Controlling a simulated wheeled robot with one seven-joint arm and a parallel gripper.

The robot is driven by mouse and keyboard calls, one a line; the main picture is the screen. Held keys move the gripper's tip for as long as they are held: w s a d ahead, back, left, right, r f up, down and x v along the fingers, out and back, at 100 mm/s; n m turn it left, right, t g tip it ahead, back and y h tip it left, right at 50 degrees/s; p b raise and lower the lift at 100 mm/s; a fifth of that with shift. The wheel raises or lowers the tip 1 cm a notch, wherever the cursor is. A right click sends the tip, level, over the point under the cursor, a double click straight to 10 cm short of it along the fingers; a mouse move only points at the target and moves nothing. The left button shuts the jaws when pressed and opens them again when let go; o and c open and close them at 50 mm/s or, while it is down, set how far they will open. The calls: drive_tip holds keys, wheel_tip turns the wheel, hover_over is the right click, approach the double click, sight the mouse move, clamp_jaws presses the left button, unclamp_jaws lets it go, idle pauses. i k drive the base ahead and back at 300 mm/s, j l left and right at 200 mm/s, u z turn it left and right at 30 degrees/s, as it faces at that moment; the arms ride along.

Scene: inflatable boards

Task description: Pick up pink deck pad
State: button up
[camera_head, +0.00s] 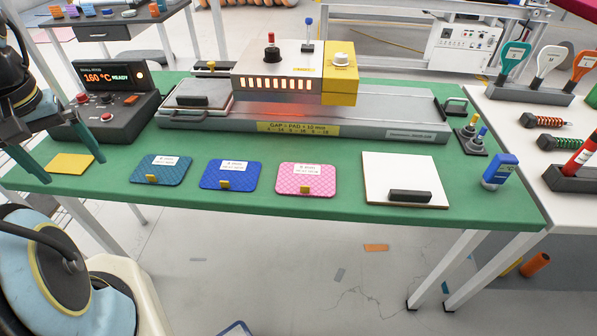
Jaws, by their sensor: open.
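The pink deck pad (306,180) lies flat near the front edge of the green table. It has a white label and a small yellow tab at its front. It is the rightmost of three patterned pads, beside the blue one. My gripper (30,160) is at the far left of the head view, over the table's left end.
A teal pad (161,170), a blue pad (231,175) and a yellow sheet (71,163) lie left of the pink pad. A white board (404,182) with a black handle lies to its right. The long grey press (390,125) stands behind. A control box (112,108) stands at left.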

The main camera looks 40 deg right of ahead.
sight(294, 179)
drive_tip(key=k+l+u, duration=0.35)
drive_tip(key=k+l, duration=0.35)
drive_tip(key=l, duration=0.3)
drive_tip(key=k+l+u, duration=0.35)
drive_tip(key=k+l, duration=0.5)
